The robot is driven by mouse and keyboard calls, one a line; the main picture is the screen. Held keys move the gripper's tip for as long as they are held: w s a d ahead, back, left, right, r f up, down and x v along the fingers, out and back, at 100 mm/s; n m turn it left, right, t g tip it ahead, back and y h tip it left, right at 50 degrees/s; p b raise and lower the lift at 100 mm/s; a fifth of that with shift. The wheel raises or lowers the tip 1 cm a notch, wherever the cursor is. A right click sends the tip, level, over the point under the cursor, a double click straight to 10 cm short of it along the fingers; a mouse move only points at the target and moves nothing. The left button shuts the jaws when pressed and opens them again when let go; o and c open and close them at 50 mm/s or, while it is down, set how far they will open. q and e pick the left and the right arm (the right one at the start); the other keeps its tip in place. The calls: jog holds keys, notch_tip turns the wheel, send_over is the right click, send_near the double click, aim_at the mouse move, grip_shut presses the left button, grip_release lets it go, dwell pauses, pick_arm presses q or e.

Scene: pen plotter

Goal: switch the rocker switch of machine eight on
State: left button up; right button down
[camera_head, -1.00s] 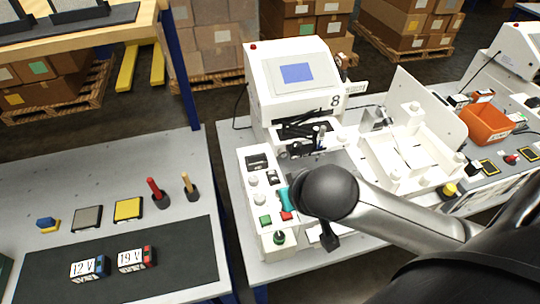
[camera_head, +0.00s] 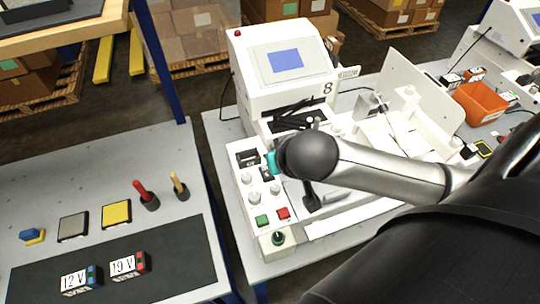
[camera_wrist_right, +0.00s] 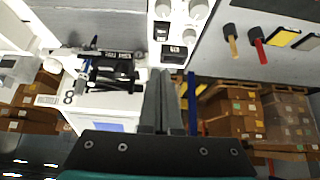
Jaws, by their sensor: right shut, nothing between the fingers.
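Machine eight (camera_head: 290,75) is the white machine marked 8, with a white control panel (camera_head: 248,215) at its front left. A small dark rocker switch (camera_head: 266,173) sits on the panel beside a black window (camera_head: 247,157). In the right wrist view the rocker switch (camera_wrist_right: 162,31) lies beyond my right gripper's fingertips (camera_wrist_right: 164,72), apart from them in the picture. I cannot tell which way it is tipped. My right gripper is shut and empty. In the head view its teal body (camera_head: 271,163) shows beside the switch, but my wrist hides the fingers. My left gripper is not in view.
The panel also carries white knobs (camera_head: 253,197), a green button (camera_head: 262,220), a red button (camera_head: 283,213) and a dark green knob (camera_head: 278,238). A white tray (camera_head: 400,140) stands right of it. A gap separates the left table (camera_head: 100,160).

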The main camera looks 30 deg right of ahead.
jog(key=b+x, duration=0.1)
jog(key=x, duration=0.7)
jog(key=shift+d+f, duration=0.1)
jog(key=shift+s+f, duration=0.1)
jog(key=shift+f, duration=0.9)
jog(key=shift+s+f, duration=0.15)
jog(key=shift+f, duration=0.8)
